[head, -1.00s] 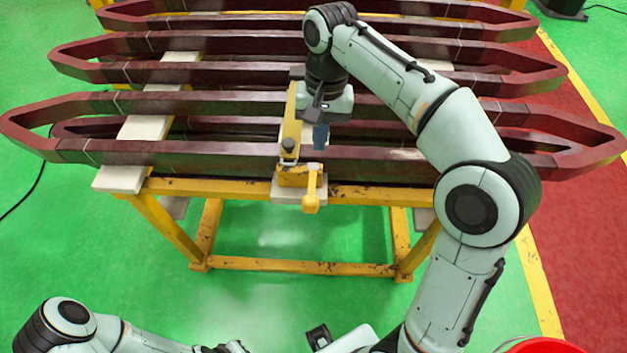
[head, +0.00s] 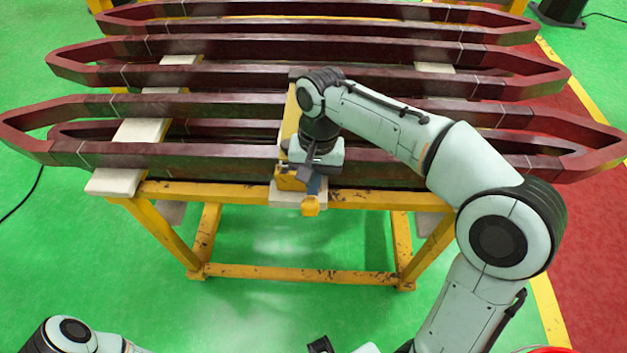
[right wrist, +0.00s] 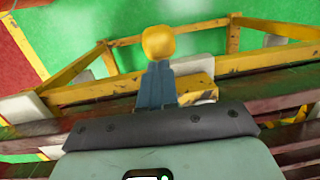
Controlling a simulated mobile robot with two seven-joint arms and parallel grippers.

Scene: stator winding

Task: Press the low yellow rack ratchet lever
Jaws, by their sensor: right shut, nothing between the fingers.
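The yellow ratchet lever's knob (head: 310,206) shows at the front edge of the rack, just below my right gripper (head: 313,185). The yellow ratchet body (head: 290,178) sits beside it, partly covered by my right wrist. In the right wrist view the round yellow knob (right wrist: 158,42) appears right beyond the blue-grey fingertips (right wrist: 158,68), which hide the lever's arm. The fingers are shut together with nothing between them. I cannot tell whether they touch the lever. My left gripper is outside the head view; only part of my left arm shows at the bottom left.
Long dark red coils (head: 220,155) lie in rows across the yellow rack (head: 300,268), on white blocks (head: 118,180). A yellow bar (head: 290,112) runs back over the coils. Green floor is free in front of the rack.

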